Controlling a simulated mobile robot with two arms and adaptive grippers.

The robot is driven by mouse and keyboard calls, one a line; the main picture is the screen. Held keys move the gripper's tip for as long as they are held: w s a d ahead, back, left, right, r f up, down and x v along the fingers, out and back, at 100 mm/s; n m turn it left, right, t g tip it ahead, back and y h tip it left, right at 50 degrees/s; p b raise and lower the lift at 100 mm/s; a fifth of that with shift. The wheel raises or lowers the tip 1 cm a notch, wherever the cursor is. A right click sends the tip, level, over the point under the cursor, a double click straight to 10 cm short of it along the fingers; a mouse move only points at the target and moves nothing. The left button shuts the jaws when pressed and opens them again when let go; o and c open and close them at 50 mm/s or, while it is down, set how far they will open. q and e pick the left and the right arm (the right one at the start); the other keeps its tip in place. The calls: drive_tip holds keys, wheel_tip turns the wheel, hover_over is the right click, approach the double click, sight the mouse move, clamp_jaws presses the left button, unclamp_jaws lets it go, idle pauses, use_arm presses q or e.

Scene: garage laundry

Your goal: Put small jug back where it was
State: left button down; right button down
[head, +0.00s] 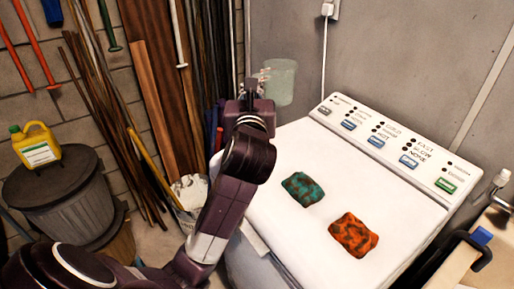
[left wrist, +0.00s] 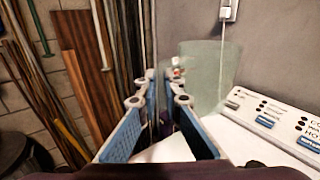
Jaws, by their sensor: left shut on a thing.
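The small jug (head: 280,82) is a pale green, translucent vessel. My left gripper (head: 256,84) is shut on it at its left side and holds it upright in the air, beyond the far left corner of the white washer top. In the left wrist view the jug (left wrist: 210,75) stands just past the gripper fingers (left wrist: 167,82), in front of the grey wall. The exact grip on the jug is small and partly hidden by the fingers. My right gripper is not in view.
The white washer top (head: 270,190) bears a green patterned cloth (head: 303,189) and an orange one (head: 353,235). Its control panel (head: 385,140) runs along the back. A yellow jug (head: 37,146) stands on a dark lidded bin (head: 55,190). Long boards and poles (head: 150,90) lean behind.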

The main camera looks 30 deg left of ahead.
use_arm(q)
wheel_tip(320, 180, down, 18)
drive_tip(key=shift+d+r+b, duration=0.1)
drive_tip(key=shift+r+b, duration=0.1)
drive_tip(key=shift+b, duration=0.95)
drive_tip(key=shift+f, duration=0.2)
drive_tip(key=shift+f, duration=0.15)
drive_tip(key=c, duration=2.1)
unclamp_jaws()
